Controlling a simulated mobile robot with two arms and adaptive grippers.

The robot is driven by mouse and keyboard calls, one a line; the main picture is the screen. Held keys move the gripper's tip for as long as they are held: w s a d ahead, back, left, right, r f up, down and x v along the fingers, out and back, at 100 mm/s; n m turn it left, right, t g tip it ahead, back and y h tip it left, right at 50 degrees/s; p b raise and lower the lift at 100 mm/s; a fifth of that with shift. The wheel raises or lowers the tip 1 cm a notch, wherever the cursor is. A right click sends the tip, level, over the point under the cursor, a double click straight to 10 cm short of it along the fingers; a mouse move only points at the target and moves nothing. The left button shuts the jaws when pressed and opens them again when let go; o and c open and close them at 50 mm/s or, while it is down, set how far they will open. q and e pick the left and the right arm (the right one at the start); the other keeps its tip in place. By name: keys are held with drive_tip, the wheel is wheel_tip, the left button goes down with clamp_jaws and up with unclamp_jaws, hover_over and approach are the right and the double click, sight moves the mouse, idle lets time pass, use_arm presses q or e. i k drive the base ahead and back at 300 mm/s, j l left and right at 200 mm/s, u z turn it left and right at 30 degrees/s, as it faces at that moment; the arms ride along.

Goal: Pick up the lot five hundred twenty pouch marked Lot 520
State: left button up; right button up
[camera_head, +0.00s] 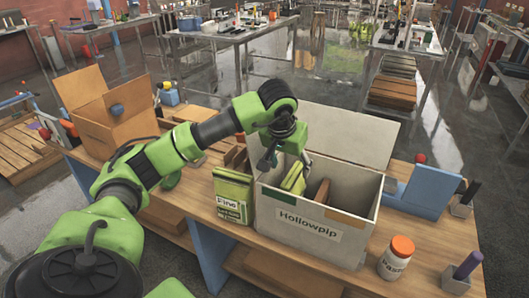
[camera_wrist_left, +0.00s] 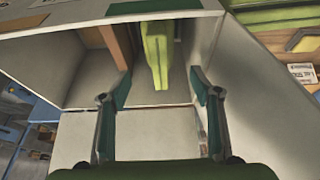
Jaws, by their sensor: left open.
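A grey open box labelled Hollowpip (camera_head: 308,229) stands on the wooden table, lid raised at the back. A yellow-green flat pouch (camera_head: 294,178) stands inside it; it also shows in the left wrist view (camera_wrist_left: 156,50). No lot number is readable on it. My left gripper (camera_head: 287,163) is over the box opening, open and empty. In the left wrist view its fingers (camera_wrist_left: 160,90) are apart, with the pouch beyond them, not touching. A green pack with a printed label (camera_head: 232,195) stands outside, left of the box; its text is too small to read surely. My right gripper is out of view.
A brown divider or card (camera_head: 319,192) stands inside the box beside the pouch. An orange-lidded jar (camera_head: 396,257) and a purple marker in a holder (camera_head: 467,265) are at the right. A blue stand (camera_head: 430,190) is behind them. A cardboard box (camera_head: 108,112) stands at the left.

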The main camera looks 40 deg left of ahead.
sight(234, 190)
drive_tip(key=k+l+u, duration=0.2)
drive_tip(key=i+u, duration=0.1)
drive_tip(key=u, duration=0.35)
drive_tip(key=j+u, duration=0.1)
drive_tip(key=u, duration=0.3)
drive_tip(key=i+u, duration=0.15)
drive_tip(key=u, duration=0.3)
